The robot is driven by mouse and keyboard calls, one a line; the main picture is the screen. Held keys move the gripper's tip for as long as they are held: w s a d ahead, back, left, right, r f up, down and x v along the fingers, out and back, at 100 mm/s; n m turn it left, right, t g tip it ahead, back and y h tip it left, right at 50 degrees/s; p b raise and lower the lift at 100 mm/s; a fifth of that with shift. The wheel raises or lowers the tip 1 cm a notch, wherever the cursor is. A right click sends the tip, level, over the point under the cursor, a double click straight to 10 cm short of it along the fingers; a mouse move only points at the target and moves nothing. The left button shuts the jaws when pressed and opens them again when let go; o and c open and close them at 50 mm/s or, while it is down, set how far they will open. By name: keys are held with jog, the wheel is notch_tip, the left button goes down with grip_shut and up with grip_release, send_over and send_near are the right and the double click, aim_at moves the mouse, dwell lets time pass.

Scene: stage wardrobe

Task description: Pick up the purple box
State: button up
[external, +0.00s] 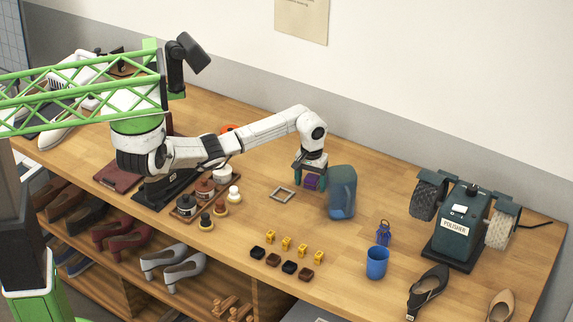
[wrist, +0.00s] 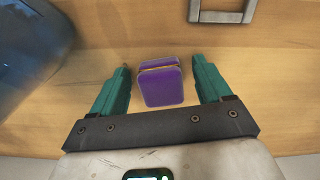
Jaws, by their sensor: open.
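The purple box (wrist: 161,84) lies on the wooden table between the two teal fingers of my gripper (wrist: 160,88) in the wrist view. My gripper is open, points down and is low over the table.
A blue-grey translucent container (external: 342,193) stands close on the right of my gripper. A grey square frame (external: 283,194) lies to the left. Small yellow pieces (external: 287,243), a blue cup (external: 377,263) and a polisher (external: 454,224) are farther off. The wall is behind.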

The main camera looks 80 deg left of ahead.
jog(key=c, duration=1)
jog(key=shift+r, duration=0.1)
jog(key=shift+c, duration=0.2)
